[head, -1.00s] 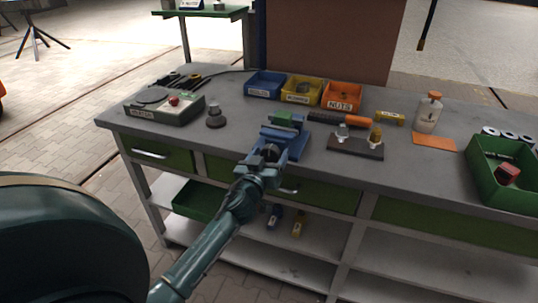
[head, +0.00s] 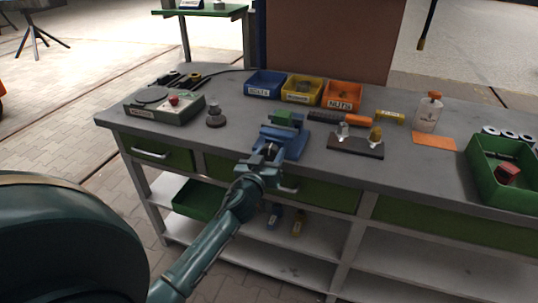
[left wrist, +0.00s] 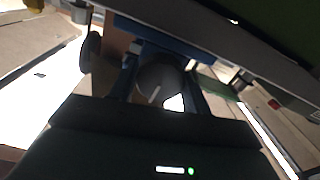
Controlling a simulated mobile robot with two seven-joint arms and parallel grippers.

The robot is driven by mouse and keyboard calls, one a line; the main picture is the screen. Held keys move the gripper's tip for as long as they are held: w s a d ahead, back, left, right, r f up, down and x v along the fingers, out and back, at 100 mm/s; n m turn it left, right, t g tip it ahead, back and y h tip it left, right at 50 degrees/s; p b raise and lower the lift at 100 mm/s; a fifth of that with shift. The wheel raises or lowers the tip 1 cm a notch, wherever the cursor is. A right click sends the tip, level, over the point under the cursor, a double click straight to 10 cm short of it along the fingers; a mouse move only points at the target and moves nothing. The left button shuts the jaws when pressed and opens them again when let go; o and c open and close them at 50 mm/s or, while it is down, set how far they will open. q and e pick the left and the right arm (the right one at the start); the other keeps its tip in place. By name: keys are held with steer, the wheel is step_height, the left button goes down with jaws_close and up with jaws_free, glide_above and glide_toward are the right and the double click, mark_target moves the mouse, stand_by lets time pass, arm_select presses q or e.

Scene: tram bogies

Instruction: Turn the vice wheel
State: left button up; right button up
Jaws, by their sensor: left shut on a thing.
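The blue vice (head: 296,142) stands at the front edge of the grey workbench, with a green block (head: 283,118) at its jaws. My left gripper (head: 264,156) is at the front of the vice, just over the bench edge. In the left wrist view, a round grey vice wheel (left wrist: 158,78) sits between the two dark fingers, and the gripper is shut on it. The blue vice body (left wrist: 165,45) shows behind the wheel. In the head view the gripper mostly hides the wheel. My right gripper is not in view.
Blue (head: 265,84), yellow (head: 302,89) and orange (head: 342,95) bins line the back. A dark stand (head: 355,146) with small parts and an orange-handled tool (head: 358,121) lie right of the vice. A green tray (head: 489,185) is far right. A drawer handle (head: 288,188) lies below.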

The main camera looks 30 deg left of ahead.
arm_select(q)
steer(key=shift+m, duration=0.4)
steer(key=m, duration=0.3)
steer(key=shift+m, duration=0.3)
steer(key=m, duration=0.3)
steer(key=shift+m, duration=0.3)
steer(key=m, duration=0.3)
steer(key=shift+m, duration=0.4)
steer(key=m, duration=0.3)
steer(key=shift+m, duration=0.3)
steer(key=m, duration=0.3)
steer(key=shift+m, duration=0.3)
steer(key=m+p, duration=0.1)
steer(key=m, duration=0.2)
steer(key=shift+m, duration=0.4)
steer(key=m, duration=0.4)
steer(key=shift+p, duration=0.35)
steer(key=shift+f+m+p, duration=0.15)
steer(key=shift+m+p, duration=0.15)
steer(key=shift+m, duration=1.2)
